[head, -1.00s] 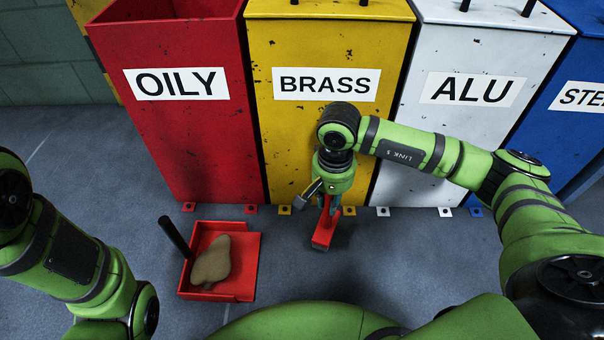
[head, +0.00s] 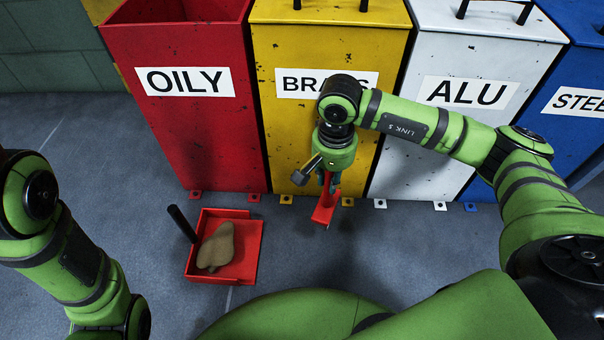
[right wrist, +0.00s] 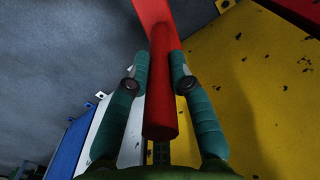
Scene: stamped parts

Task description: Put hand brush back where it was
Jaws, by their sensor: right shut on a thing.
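The red hand brush (head: 324,207) is in my right gripper (head: 328,186), in front of the yellow BRASS bin. In the right wrist view the two fingers (right wrist: 160,80) close on both sides of the brush's red handle (right wrist: 161,110), and its wider red head (right wrist: 153,14) extends away beyond the fingertips. The brush hangs downward in the head view; its contact with the floor cannot be told for sure. My left arm shows at the left edge of the head view, but its gripper is out of the picture.
A red dustpan (head: 246,262) with a dark upright handle lies on the floor, holding a brown cloth-like lump (head: 216,247). Behind stand the red OILY bin (head: 195,140), yellow BRASS bin (head: 290,140), white ALU bin (head: 425,150) and a blue bin (head: 575,120). Floor right of the dustpan is clear.

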